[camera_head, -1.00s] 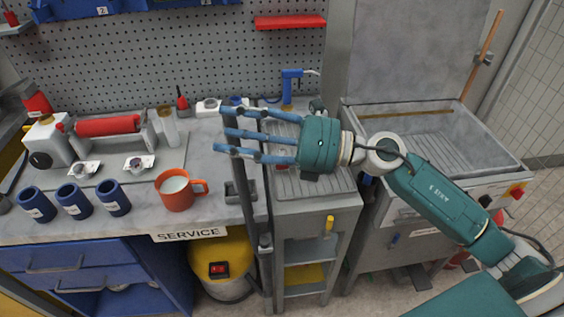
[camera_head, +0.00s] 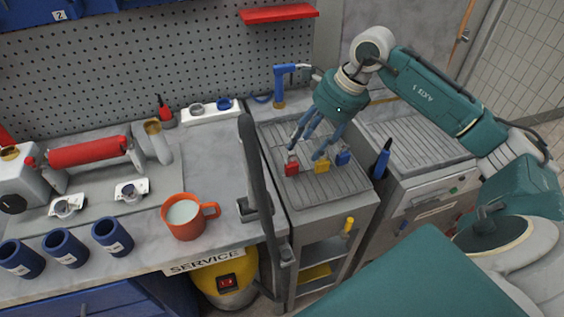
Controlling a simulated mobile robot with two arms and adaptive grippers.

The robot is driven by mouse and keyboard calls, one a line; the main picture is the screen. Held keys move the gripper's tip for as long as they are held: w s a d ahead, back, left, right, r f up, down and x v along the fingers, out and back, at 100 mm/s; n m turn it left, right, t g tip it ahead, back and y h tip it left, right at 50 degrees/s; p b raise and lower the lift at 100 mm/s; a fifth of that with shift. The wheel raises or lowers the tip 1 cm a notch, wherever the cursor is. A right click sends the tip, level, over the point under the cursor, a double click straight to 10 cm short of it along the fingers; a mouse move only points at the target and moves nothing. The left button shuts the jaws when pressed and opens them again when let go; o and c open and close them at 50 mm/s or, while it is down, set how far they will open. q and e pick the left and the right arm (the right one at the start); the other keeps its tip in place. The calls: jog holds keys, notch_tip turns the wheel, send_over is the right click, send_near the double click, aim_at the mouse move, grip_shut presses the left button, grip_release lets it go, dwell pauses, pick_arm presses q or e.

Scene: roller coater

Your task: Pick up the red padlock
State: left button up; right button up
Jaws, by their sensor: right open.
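The red padlock (camera_head: 292,168) lies on the ribbed grey top of the narrow cart (camera_head: 310,200). A yellow padlock (camera_head: 322,166) and a blue padlock (camera_head: 343,157) are to its right in a row. My right gripper (camera_head: 317,148) is above the cart, pointing down, with its blue fingers spread and empty. One finger hangs just above the red padlock, and another is close to the yellow one. I cannot tell whether any finger touches a padlock. My left gripper is not in view.
A dark upright post (camera_head: 256,180) stands between the workbench and the cart. The workbench holds an orange mug (camera_head: 184,219), blue cups (camera_head: 66,249) and a red roller (camera_head: 90,151). A blue hand tool (camera_head: 281,85) stands behind the padlocks. A grey basin unit is at the right.

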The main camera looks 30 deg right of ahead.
aim_at(294, 164)
jog(key=p+x, duration=0.2)
jog(key=x, duration=0.2)
jog(key=shift+s+a+f, duration=0.1)
jog(key=shift+f, duration=0.05)
jog(key=x, duration=0.1)
jog(key=p+x, duration=0.1)
jog(key=x, duration=0.1)
jog(key=shift+d+f, duration=0.2)
jog(key=shift+f, duration=0.15)
jog(key=shift+w, duration=0.2)
jog(key=c, duration=0.8)
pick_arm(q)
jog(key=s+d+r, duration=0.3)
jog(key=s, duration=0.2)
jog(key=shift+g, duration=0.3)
pick_arm(e)
jog(key=shift+s, duration=0.1)
grip_shut()
